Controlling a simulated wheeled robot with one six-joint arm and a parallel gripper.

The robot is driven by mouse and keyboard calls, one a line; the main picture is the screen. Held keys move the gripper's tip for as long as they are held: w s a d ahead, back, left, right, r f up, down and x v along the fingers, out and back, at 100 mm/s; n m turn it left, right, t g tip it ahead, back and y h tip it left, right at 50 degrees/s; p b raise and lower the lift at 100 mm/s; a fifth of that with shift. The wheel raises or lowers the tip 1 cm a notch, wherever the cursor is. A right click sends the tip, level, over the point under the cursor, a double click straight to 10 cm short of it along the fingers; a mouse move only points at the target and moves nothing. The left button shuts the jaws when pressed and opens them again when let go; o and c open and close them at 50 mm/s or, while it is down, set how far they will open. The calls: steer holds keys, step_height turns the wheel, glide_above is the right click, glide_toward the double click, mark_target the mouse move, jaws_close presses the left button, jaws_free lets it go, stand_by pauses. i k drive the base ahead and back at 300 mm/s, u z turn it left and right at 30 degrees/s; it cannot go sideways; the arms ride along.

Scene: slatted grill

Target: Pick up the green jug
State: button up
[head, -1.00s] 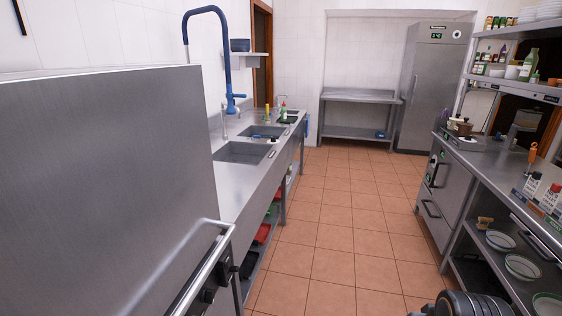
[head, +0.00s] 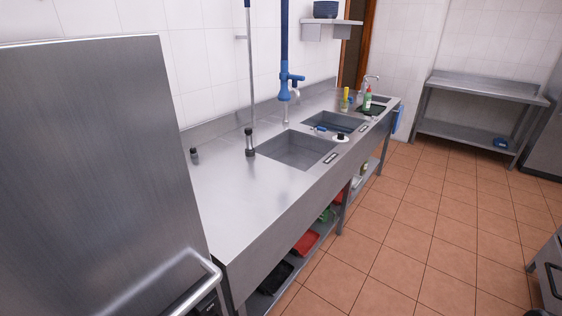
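I cannot make out a green jug for certain. A small green item (head: 325,214) shows on the shelf under the sink counter, partly hidden by the counter front, and its shape is too small to tell. A slim green bottle (head: 367,99) stands upright near the far end of the counter. My gripper is not in the head view.
The steel sink counter (head: 226,190) runs along the left wall, with red trays (head: 305,243) on its lower shelf. A tall steel appliance (head: 95,160) stands close on the left. A steel table (head: 480,88) is at the back right. The tiled floor (head: 420,220) is clear.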

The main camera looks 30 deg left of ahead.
mark_target(324, 217)
steer(key=u, duration=0.7)
steer(key=i, duration=1.05)
steer(key=u, duration=0.7)
